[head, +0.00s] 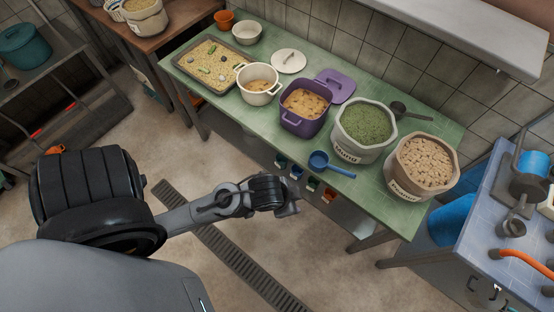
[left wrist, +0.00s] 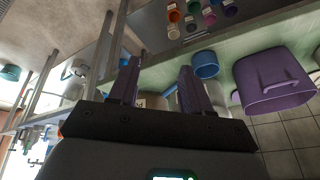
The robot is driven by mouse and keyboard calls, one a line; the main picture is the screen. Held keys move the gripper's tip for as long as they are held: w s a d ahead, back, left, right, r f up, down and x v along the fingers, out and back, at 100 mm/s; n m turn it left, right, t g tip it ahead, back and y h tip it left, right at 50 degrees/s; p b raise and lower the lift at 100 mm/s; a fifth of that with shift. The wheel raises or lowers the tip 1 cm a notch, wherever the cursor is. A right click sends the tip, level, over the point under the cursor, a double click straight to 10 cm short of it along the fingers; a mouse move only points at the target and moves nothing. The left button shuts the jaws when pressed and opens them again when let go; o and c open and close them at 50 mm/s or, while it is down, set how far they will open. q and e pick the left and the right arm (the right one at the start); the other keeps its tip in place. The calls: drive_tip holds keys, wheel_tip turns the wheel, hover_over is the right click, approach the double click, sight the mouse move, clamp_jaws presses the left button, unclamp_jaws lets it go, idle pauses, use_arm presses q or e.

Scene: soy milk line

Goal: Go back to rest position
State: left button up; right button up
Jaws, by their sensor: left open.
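My left arm reaches in from the left in the head view. My left gripper (head: 290,202) is over the floor, in front of the green table's near edge. In the left wrist view its two fingers (left wrist: 157,85) are apart, with nothing held between them. A blue ladle (head: 318,160) lies at the table's front edge, just beyond the gripper; it also shows in the left wrist view (left wrist: 205,66), beside one finger. My right gripper is in neither view.
The green table (head: 225,100) holds a tray of grains (head: 208,65), a cream pot (head: 259,97), a purple pot (head: 292,122), a sack of green beans (head: 349,151) and a sack of tan pieces (head: 403,183). A blue-topped counter (head: 478,230) stands right.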

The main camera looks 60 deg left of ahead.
use_arm(q)
drive_tip(key=shift+n+g, duration=0.5)
drive_tip(key=shift+n, duration=0.3)
drive_tip(key=s, duration=0.2)
drive_tip(key=s+a, duration=0.1)
drive_tip(key=s, duration=0.1)
drive_tip(key=shift+s+r, duration=0.1)
drive_tip(key=shift+r, duration=0.3)
drive_tip(key=shift+r, duration=0.1)
wheel_tip(320, 180, up, 21)
drive_tip(key=p, duration=2.1)
